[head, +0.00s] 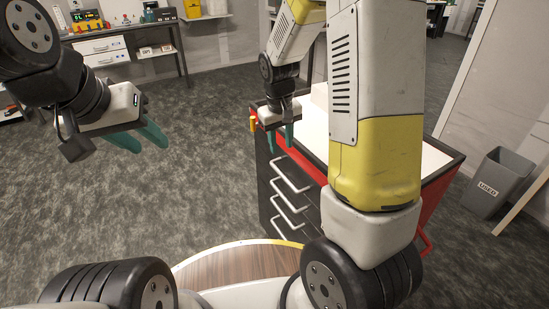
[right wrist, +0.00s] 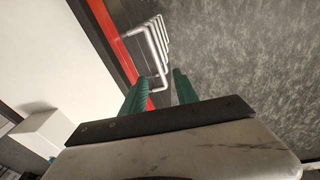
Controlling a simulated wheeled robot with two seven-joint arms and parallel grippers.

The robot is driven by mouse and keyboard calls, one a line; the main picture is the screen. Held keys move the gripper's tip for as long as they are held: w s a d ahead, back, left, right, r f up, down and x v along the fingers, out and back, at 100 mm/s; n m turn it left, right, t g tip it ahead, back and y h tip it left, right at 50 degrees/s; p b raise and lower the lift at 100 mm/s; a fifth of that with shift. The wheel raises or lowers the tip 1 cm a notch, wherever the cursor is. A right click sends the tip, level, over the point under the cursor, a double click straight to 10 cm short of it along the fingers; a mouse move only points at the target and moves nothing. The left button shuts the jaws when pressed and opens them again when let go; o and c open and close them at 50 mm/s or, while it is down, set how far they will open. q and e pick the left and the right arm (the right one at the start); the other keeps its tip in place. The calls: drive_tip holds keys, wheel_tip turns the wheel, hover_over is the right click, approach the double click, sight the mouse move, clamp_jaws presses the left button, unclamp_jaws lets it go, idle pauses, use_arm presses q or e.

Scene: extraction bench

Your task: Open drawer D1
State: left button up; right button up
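A red and black cabinet (head: 436,203) stands to the right in the head view, with several dark drawers bearing pale bar handles (head: 291,178) on its front. The drawers look shut. No D1 label is readable, so I cannot tell which drawer it is. My right gripper (head: 280,142) is open, pointing down at the cabinet's upper front edge. In the right wrist view its two teal fingers (right wrist: 158,82) are apart, and the nearest handle (right wrist: 153,83) shows close to their tips; I cannot tell whether they touch. My left gripper (head: 140,138) is open and empty above the floor.
A bench with white drawers (head: 100,45) stands at the back left. A grey bin (head: 496,183) marked USED is at the right. A white box (right wrist: 40,133) sits on the cabinet top. Carpet left of the cabinet is clear. My right arm hides part of the cabinet.

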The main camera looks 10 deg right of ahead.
drive_tip(key=n+h, duration=0.1)
approach(284, 176)
drive_tip(key=shift+g, duration=0.4)
drive_tip(key=f, duration=0.2)
drive_tip(key=w+f, duration=0.1)
drive_tip(key=f, duration=0.2)
drive_tip(key=d+f, duration=0.1)
drive_tip(key=f, duration=0.2)
drive_tip(key=shift+w, duration=0.2)
clamp_jaws()
idle(0.7)
